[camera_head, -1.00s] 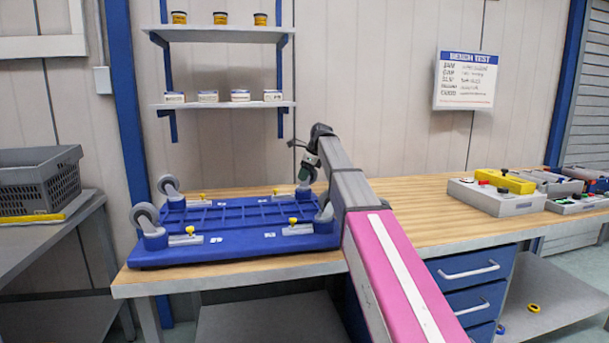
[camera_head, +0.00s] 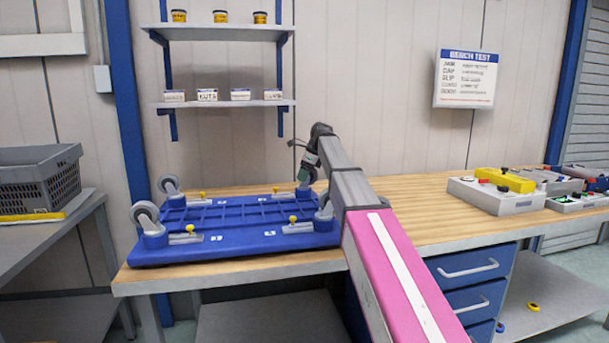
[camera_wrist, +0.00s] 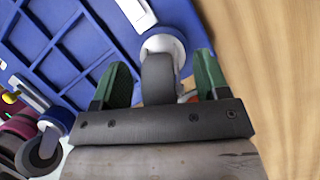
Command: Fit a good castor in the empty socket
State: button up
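A blue dolly base (camera_head: 220,251) lies on the bench with its castors pointing up. Castors stand at its far left (camera_head: 168,185), near left (camera_head: 146,216) and near right (camera_head: 325,205) corners. My gripper (camera_head: 304,177) is low over the far right corner, partly hidden by my arm. In the wrist view the green fingers of my gripper (camera_wrist: 160,80) stand open on either side of a grey castor wheel (camera_wrist: 158,78), with a gap visible beside it. A pale collar with a blue rim (camera_wrist: 165,42) shows at its base. Another castor (camera_wrist: 42,152) shows lower left. No empty socket is clearly visible.
Yellow-knobbed clamps (camera_head: 186,238) sit on the base. Grey test boxes (camera_head: 495,196), one with a yellow block, stand at the bench's right. A grey crate (camera_head: 40,178) is on the left table. Shelves (camera_head: 222,105) hold small tubs. The bench middle (camera_head: 420,200) is clear.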

jog(key=v, duration=1)
jog(key=shift+r, duration=0.25)
jog(key=shift+d+r, duration=0.15)
